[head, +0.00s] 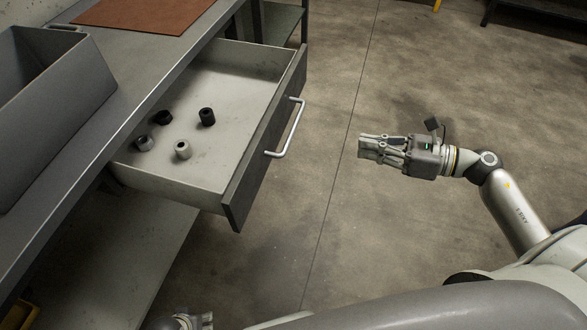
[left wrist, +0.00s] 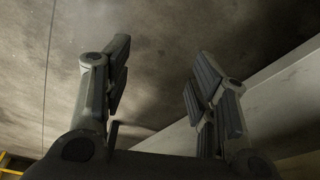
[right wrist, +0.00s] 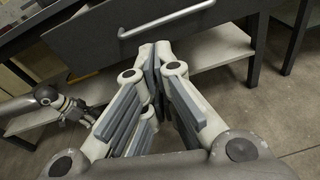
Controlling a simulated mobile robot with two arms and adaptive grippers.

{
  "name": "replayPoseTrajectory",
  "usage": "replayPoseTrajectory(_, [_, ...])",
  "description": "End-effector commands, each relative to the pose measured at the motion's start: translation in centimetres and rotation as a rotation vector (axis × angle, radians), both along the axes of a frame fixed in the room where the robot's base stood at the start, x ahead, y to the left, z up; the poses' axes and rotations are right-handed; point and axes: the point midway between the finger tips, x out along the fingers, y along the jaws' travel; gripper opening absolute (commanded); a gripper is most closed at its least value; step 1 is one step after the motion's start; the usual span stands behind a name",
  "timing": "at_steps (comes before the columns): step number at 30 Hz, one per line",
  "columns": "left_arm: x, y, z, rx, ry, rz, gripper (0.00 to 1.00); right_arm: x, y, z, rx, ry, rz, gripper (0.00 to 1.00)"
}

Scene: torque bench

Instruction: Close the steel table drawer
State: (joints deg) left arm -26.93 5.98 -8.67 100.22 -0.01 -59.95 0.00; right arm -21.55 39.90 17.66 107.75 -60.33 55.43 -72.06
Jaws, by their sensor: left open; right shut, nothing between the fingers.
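The steel table drawer (head: 232,98) is pulled out from the table in the head view. Its dark front (head: 265,140) carries a pale bar handle (head: 290,130). My right gripper (head: 362,147) is shut and empty, to the right of the handle and apart from it. In the right wrist view my right gripper (right wrist: 155,50) points toward the drawer front (right wrist: 90,35), with the handle (right wrist: 165,20) above its fingertips. My left gripper (left wrist: 160,75) is open and empty in the left wrist view; only a small part shows at the head view's bottom edge.
Several small dark and pale cylindrical parts (head: 183,149) lie in the drawer. A grey bin (head: 50,90) and a brown mat (head: 145,14) are on the table top (head: 95,150). A lower shelf (head: 120,255) lies beneath. The floor right of the drawer (head: 335,90) is clear.

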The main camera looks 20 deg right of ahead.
Motion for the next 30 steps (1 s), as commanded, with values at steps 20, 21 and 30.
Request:
replayPoseTrajectory(20, [-0.1, 0.0, -0.8, 0.0, 0.002, 0.0, 0.53, 3.7, 8.2, -1.3, -0.112, -0.084, 0.088, 0.0])
replayPoseTrajectory(21, [-0.2, 0.0, -1.0, 0.001, 0.004, -0.001, 0.53, 4.1, 8.8, -1.5, -0.112, -0.085, 0.088, 0.0])
replayPoseTrajectory(30, [-0.5, 0.1, -2.0, 0.002, 0.007, -0.002, 0.53, 6.3, 12.0, -2.4, -0.113, -0.081, 0.087, 0.0])
